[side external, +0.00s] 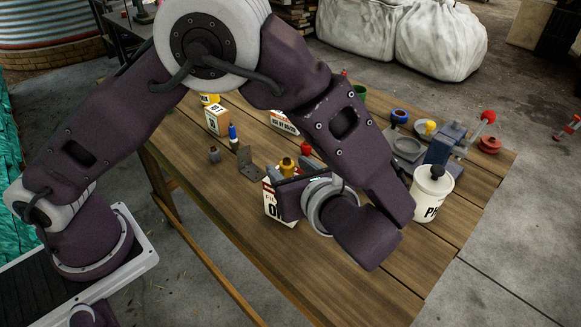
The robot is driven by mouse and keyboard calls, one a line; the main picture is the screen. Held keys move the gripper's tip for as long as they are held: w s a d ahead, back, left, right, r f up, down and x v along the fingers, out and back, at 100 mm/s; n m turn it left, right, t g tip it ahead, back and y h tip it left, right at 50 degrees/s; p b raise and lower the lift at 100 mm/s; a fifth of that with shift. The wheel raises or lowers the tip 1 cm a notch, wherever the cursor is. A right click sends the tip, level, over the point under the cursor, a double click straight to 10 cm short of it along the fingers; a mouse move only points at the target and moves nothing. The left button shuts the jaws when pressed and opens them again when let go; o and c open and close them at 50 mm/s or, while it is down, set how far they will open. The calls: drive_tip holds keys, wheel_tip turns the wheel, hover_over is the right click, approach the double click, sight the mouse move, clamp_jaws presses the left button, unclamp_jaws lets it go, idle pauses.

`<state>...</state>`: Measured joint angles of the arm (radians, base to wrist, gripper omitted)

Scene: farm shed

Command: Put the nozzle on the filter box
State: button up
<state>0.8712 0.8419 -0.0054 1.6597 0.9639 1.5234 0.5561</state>
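The filter box appears to be the white carton with red and black lettering (270,207) at the middle of the table, with its right part hidden by my gripper. My gripper (288,176) is low over the table, right at this box; its hand hides most of the fingers, so I cannot tell whether they are open or shut. A yellow-brown piece (287,164) shows just above the hand, between dark grey parts; I cannot tell whether it is held. A small grey piece (214,155) stands on the table to the left. I cannot tell for sure which piece is the nozzle.
Another carton (217,121), a blue-and-white bottle (233,134) and a dark bracket (250,163) stand at the left. A white lidded canister (431,192) and a blue clamp-like tool (445,143) are at the right. The table's front boards (370,295) are clear.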

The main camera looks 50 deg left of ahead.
drive_tip(key=shift+d+r, duration=0.1)
drive_tip(key=shift+r, duration=0.1)
drive_tip(key=v, duration=1.2)
drive_tip(key=s+a+r+n+g+h, duration=0.2)
drive_tip(key=a+r+n+h, duration=0.25)
drive_tip(key=a, duration=0.35)
drive_tip(key=s+a+r+n+g+h, duration=0.2)
drive_tip(key=a+r+n+g+h, duration=0.1)
drive_tip(key=a+n, duration=0.35)
drive_tip(key=s+a+n+t+h, duration=0.4)
drive_tip(key=s+n+t+h, duration=0.1)
drive_tip(key=s+n, duration=0.4)
drive_tip(key=n, duration=0.2)
drive_tip(key=shift+r+n, duration=0.15)
drive_tip(key=shift+n, duration=0.15)
